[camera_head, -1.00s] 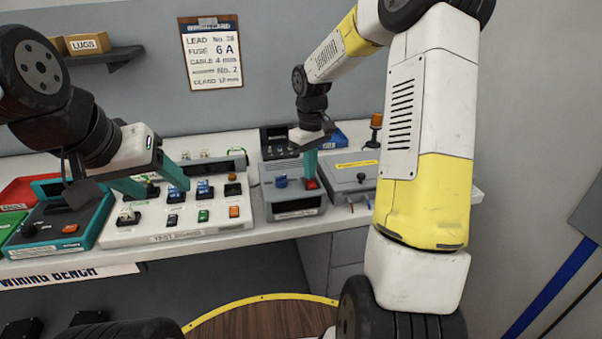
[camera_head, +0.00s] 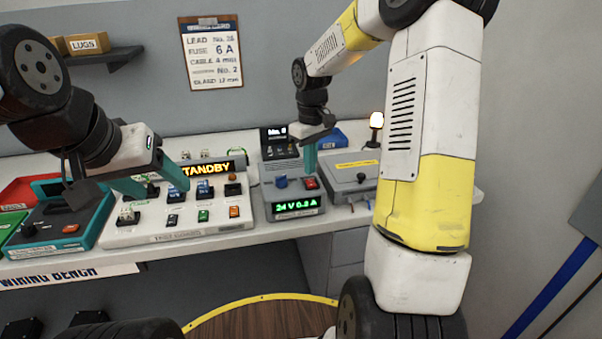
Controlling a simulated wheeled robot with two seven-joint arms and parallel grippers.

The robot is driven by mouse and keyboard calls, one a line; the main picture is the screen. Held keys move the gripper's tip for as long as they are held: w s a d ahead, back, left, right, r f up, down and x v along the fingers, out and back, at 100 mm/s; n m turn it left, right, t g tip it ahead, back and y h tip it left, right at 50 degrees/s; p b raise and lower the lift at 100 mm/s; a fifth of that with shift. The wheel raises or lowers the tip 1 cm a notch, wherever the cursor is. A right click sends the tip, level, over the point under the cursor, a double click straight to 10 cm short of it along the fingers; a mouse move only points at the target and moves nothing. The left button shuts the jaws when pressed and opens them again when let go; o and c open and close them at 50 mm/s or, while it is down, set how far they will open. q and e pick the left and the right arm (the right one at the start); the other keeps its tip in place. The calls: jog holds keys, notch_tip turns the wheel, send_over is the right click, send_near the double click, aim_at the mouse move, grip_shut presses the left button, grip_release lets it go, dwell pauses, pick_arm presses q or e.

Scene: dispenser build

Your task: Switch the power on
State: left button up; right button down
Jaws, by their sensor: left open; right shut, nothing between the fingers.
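The grey power supply (camera_head: 268,204) stands on the bench right of centre. Its green display (camera_head: 296,207) is lit and reads about 24 V. It has a blue knob (camera_head: 281,181) and a red switch (camera_head: 311,183) on top. My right gripper (camera_head: 310,170) is shut and empty, its teal fingers pointing down just above or beside the red switch; whether they touch it I cannot tell. My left gripper (camera_head: 157,188) is open over the left part of the white test board (camera_head: 180,232), whose display (camera_head: 207,169) is lit and shows "STANDBY", its first letter hidden.
A teal-framed tester (camera_head: 60,222) and a red tray (camera_head: 22,190) stand at the left. A grey box (camera_head: 352,175) with a black knob sits right of the supply. A beacon (camera_head: 376,122) glows behind it. A wall clipboard (camera_head: 211,55) lists settings.

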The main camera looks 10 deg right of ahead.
aim_at(310, 181)
notch_tip(310, 181, up, 5)
jog(key=shift+f, duration=0.2)
dwell(0.3)
jog(key=s+a+r+m+t+y, duration=0.1)
jog(key=s+r+m+t, duration=0.2)
jog(key=s, duration=0.9)
jog(key=s+a+r+m+t+y, duration=0.1)
jog(key=s+r+m+t, duration=0.1)
jog(key=s+r, duration=0.5)
jog(key=s+t, duration=0.1)
jog(key=s, duration=0.4)
jog(key=shift+s+m, duration=0.15)
jog(key=shift+m, duration=0.25)
